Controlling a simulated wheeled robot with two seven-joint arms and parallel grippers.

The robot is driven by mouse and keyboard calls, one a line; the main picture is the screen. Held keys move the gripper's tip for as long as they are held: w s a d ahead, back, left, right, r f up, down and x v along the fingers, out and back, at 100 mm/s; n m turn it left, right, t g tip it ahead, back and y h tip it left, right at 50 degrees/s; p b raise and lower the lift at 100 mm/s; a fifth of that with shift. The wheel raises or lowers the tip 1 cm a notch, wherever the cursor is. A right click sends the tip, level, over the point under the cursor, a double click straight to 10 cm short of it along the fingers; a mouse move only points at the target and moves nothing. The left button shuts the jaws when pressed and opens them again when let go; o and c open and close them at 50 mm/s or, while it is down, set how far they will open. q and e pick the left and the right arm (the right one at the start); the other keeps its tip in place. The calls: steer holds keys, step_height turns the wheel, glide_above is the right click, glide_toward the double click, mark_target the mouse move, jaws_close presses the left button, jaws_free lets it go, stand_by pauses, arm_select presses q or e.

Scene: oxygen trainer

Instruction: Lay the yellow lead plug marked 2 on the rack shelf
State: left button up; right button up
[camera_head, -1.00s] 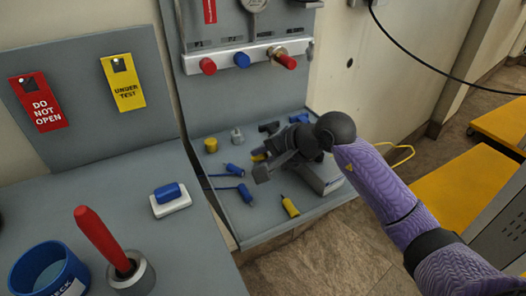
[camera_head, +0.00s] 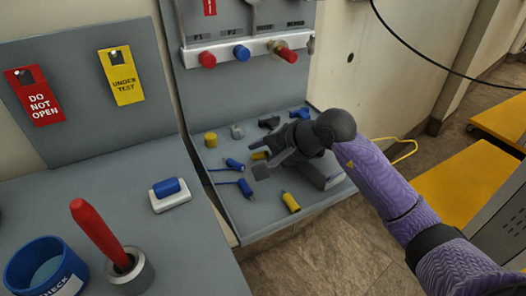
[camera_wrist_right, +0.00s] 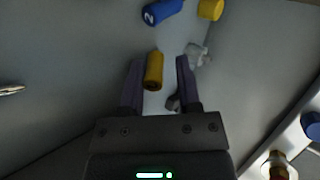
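A yellow lead plug (camera_head: 260,155) lies on the grey rack shelf (camera_head: 265,222), beside my right gripper (camera_head: 262,164). In the right wrist view this yellow plug (camera_wrist_right: 154,71) is between the two spread fingers of my right gripper (camera_wrist_right: 160,65), nearer the left finger. A gap shows on its right side. A second yellow plug (camera_head: 290,203) lies near the shelf's front edge. I cannot read a number on either yellow plug. My left gripper is not in view.
Blue plugs (camera_head: 234,164) (camera_head: 245,188), a yellow cap (camera_head: 211,140) and a grey fitting (camera_head: 237,132) lie left of my gripper. One blue plug (camera_wrist_right: 161,11) shows a 2 in the wrist view. Valve knobs (camera_head: 242,53) are above. The shelf's front left is clear.

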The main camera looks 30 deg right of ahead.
steer(key=shift+s+f, duration=0.15)
steer(key=shift+s, duration=0.05)
steer(key=p+v, duration=0.3)
steer(key=v, duration=0.6)
steer(key=shift+d+r+p, duration=0.1)
steer(key=shift+r+p, duration=0.1)
steer(key=shift+p, duration=0.15)
steer(key=shift+s+d+r, duration=0.1)
steer(key=shift+s+r, duration=0.1)
steer(key=shift+r, duration=0.05)
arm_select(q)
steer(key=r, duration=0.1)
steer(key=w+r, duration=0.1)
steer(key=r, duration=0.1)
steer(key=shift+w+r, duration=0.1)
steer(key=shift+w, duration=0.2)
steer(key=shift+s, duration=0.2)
